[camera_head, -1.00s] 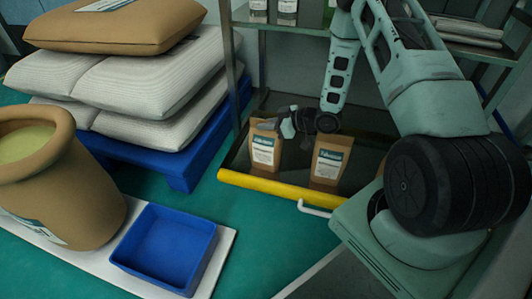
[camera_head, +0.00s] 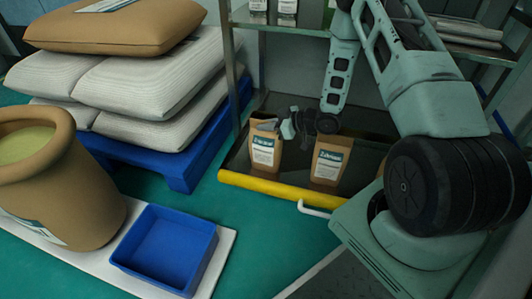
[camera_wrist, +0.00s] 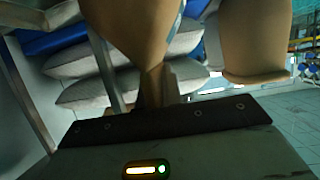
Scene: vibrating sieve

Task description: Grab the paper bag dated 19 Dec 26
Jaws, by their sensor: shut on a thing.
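Two brown paper bags with teal-and-white labels stand upright on the dark low tray of the shelf in the head view: a left bag (camera_head: 265,152) and a right bag (camera_head: 331,161). The dates on the labels are too small to read. My gripper (camera_head: 276,126) is at the top of the left bag, shut on its upper edge. In the wrist view a brown paper bag (camera_wrist: 133,30) fills the upper middle, pinched at the fingers (camera_wrist: 160,85). Another brown bag-like shape (camera_wrist: 255,40) is at the upper right, apart from the fingers.
A yellow bar (camera_head: 270,190) runs along the tray's front. Shelf posts (camera_head: 229,70) stand beside the bags. White sacks (camera_head: 140,85) lie on a blue pallet (camera_head: 185,165) at left. A blue bin (camera_head: 165,250) sits in front, with green floor (camera_head: 270,240) clear.

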